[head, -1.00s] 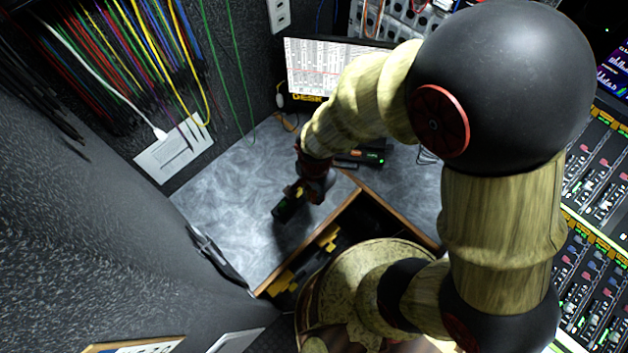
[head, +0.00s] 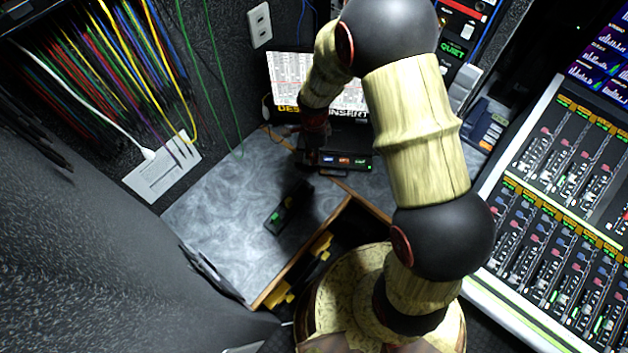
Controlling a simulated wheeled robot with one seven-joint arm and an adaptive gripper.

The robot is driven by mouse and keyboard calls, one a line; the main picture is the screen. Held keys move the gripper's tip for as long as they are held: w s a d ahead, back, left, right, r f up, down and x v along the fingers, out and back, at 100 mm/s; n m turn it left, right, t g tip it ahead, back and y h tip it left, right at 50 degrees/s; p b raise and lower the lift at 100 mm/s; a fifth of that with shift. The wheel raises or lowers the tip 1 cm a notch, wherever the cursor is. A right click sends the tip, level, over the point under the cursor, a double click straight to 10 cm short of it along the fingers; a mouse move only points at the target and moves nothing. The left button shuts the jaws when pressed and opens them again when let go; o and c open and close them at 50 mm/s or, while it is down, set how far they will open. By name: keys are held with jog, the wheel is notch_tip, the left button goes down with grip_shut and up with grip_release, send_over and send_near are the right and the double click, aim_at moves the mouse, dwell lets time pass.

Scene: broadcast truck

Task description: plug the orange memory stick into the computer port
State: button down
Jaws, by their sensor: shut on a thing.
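The computer (head: 357,163) is a dark box on the desk, below the lit screen. Its front edge has small coloured labels and a green light. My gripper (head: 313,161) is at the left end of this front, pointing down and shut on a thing. The fingertips are dark and small here. The orange memory stick is not clearly visible between them, and I cannot tell whether it touches a port. A dark holder with a green mark (head: 287,209) lies on the desk, nearer to me and apart from my gripper.
The grey desk (head: 215,215) has free room on the left. An open drawer (head: 285,283) with yellow and black things is in front. The screen (head: 290,75) stands behind the computer. A mixing console (head: 560,200) fills the right, and cables (head: 130,60) hang at upper left.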

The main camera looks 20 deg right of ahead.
jog(key=w+r+m, duration=0.2)
jog(key=w+m, duration=0.2)
jog(key=w, duration=0.2)
jog(key=shift+d, duration=0.1)
jog(key=shift+f+b, duration=1.5)
jog(key=shift+f, duration=1.45)
jog(key=shift+f+b, duration=0.55)
jog(key=shift+f, duration=0.8)
jog(key=c, duration=1.8)
grip_release()
jog(key=shift+o, duration=0.3)
notch_tip(320, 180, up, 12)
